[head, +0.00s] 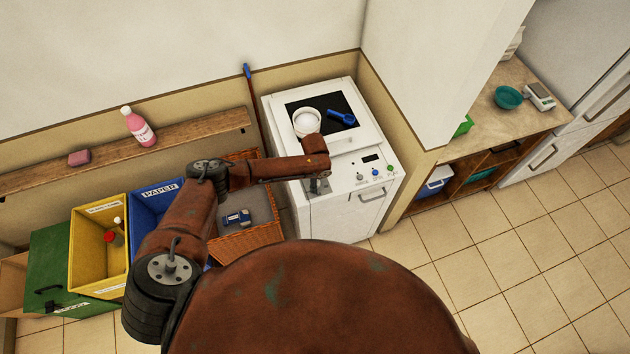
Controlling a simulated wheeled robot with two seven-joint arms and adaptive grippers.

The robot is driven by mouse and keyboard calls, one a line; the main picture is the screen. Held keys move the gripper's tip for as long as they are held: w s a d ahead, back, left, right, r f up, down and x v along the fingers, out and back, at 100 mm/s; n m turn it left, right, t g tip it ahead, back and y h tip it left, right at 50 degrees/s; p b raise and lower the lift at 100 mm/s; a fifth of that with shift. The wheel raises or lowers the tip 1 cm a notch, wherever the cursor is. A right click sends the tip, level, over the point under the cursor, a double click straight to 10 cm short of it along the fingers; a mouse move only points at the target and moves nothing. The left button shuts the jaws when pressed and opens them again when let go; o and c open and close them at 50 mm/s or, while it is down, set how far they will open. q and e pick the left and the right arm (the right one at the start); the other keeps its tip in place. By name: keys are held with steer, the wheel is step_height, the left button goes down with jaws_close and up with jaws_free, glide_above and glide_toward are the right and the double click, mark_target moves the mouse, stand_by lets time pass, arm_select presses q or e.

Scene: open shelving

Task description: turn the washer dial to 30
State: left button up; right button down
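The white washer (345,215) stands against the wall in the middle of the head view. My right gripper is not in view.
A white bowl (306,122) and a blue scoop (341,118) lie on the washer's top. A wicker basket (245,243) and blue (155,204), yellow (88,260) and green (47,262) bins stand left. A wall column rises to the right. Tiled floor lies open at right.

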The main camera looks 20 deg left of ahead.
arm_select(q)
step_height(320, 180, up, 12)
steer(key=shift+s, duration=0.4)
steer(key=shift+d+f, duration=0.1)
stand_by(0.4)
